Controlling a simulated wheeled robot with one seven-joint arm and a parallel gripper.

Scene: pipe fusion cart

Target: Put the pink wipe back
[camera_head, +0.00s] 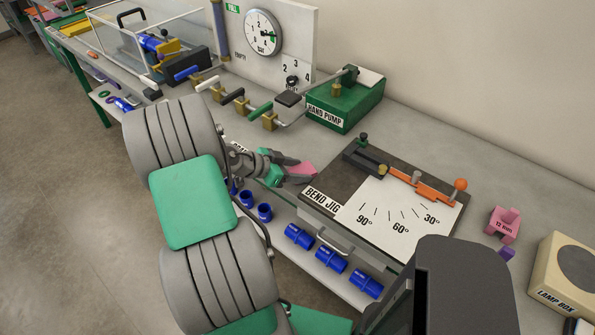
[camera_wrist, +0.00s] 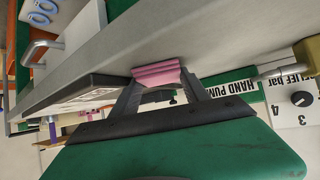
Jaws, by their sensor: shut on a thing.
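The pink wipe (camera_head: 301,171) is between the fingertips of my gripper (camera_head: 290,172), left of the bend jig in the head view. The wrist view shows the pink wipe (camera_wrist: 158,74) as a folded pad with ridged layers, gripped by both fingers of my gripper (camera_wrist: 158,88). My gripper is shut on it. The wipe is close to the bench's front edge; I cannot tell whether it touches the bench. No holder for the wipe can be made out.
The bend jig (camera_head: 385,222) stands right of my gripper, the green hand pump (camera_head: 345,108) behind it. Blue fittings (camera_head: 331,259) lie on the shelf below. A pink 12 mm block (camera_head: 503,224) and a lamp box (camera_head: 566,272) are at right. Bench behind the jig is clear.

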